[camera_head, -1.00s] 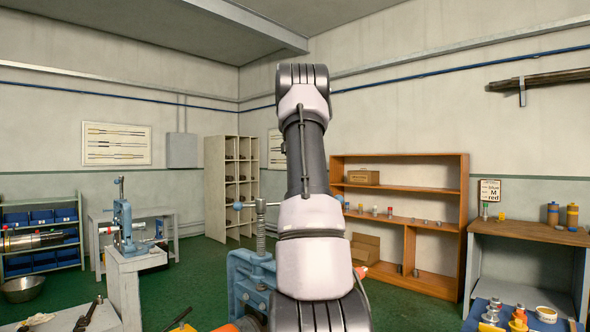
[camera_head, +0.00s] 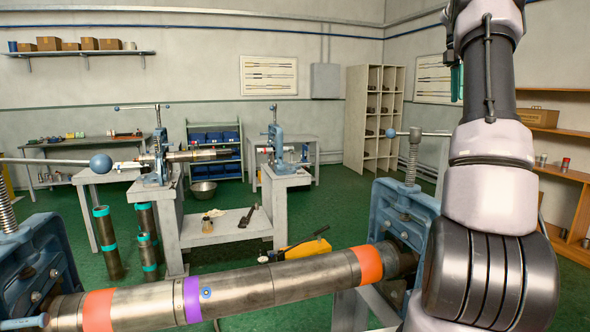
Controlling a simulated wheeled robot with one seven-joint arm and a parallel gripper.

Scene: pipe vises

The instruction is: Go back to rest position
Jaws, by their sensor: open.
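My arm rises along the right side of the camera_head view, bent upward and folded. My gripper is not in view; the upper end of the arm leaves the top of the picture. A small dark and teal part shows behind the upper arm, and I cannot tell what it is. In front of me a long steel pipe (camera_head: 250,296) with orange bands and a purple band lies between two blue pipe vises, the left one (camera_head: 42,262) and the right one (camera_head: 402,215). My arm overlaps the right vise in the picture.
Workbenches with more blue vises (camera_head: 274,138) stand farther back. Upright pipes (camera_head: 108,242) with teal bands stand on the green floor at left. A yellow tool (camera_head: 297,250) shows behind the pipe. A pigeonhole shelf (camera_head: 370,115) and a wooden shelf (camera_head: 565,190) stand at the back right.

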